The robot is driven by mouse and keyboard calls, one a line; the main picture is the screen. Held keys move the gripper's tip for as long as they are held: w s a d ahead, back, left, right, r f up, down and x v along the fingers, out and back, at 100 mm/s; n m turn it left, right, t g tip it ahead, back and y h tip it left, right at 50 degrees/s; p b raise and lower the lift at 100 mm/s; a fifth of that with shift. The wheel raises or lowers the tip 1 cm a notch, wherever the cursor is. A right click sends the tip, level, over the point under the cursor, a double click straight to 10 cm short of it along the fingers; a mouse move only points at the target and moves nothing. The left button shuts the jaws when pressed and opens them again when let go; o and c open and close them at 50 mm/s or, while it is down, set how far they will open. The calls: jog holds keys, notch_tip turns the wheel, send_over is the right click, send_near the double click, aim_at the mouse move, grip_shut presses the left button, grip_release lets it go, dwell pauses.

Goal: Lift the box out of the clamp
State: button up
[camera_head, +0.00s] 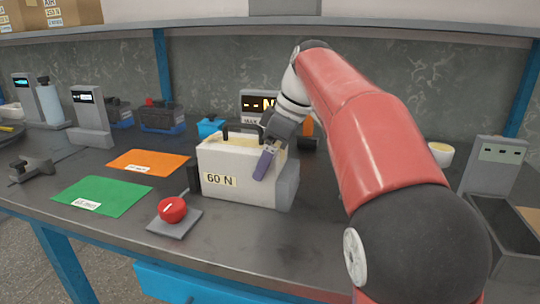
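The box (228,180) is cream-coloured with a "60 N" label and a black handle on top. It stands upright on the bench, between the clamp's grey block (287,187) on the right and a dark jaw (193,179) on the left. My gripper (262,163) is at the box's upper right. One purple finger hangs in front of the box's front face. The other finger is hidden, so I cannot tell whether it is open or shut, or whether it touches the box.
A red button (172,209) on a grey plate sits in front of the clamp. A green mat (100,196) and an orange mat (149,162) lie empty on the left. A display (258,103) stands behind the box. Batteries (160,116) stand at the back left.

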jog(key=c, duration=0.6)
jog(key=shift+r, duration=4.25)
jog(key=shift+c, duration=0.2)
jog(key=shift+r, duration=0.8)
jog(key=shift+r, duration=0.15)
